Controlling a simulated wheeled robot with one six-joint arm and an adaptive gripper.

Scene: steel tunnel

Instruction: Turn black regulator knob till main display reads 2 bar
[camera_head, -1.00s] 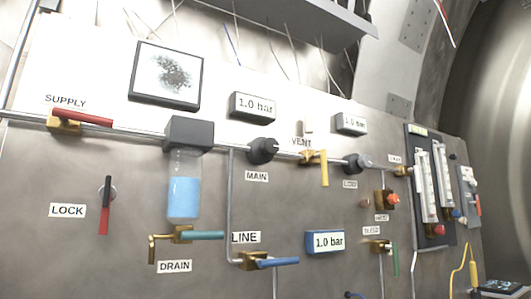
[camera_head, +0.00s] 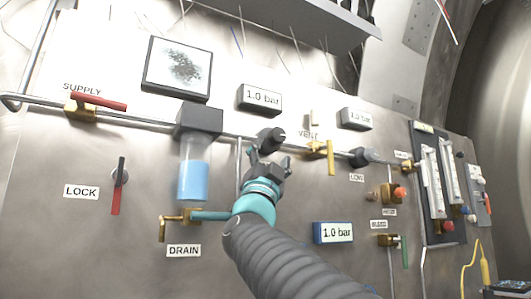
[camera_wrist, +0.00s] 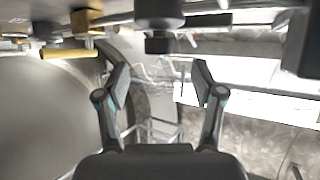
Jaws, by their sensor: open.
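The black MAIN regulator knob (camera_head: 272,138) sits on the panel's pipe in the head view. The grey display above it (camera_head: 261,99) reads 1.0 bar. My gripper (camera_head: 268,162) is open and empty, just below the knob in the picture, with its fingers pointing up toward it. In the wrist view the black knob (camera_wrist: 158,14) is at the top centre, beyond and between the spread fingertips (camera_wrist: 159,76). It appears apart from them. My gripper and arm hide the MAIN and LINE labels and the blue LINE lever.
The yellow VENT lever (camera_head: 330,157) and a second dark knob (camera_head: 361,157) are to the right. The filter with blue liquid (camera_head: 193,178) and the teal DRAIN lever (camera_head: 212,216) are to the left. A second display (camera_head: 354,118) and a blue-framed one (camera_head: 333,233) read 1.0 bar.

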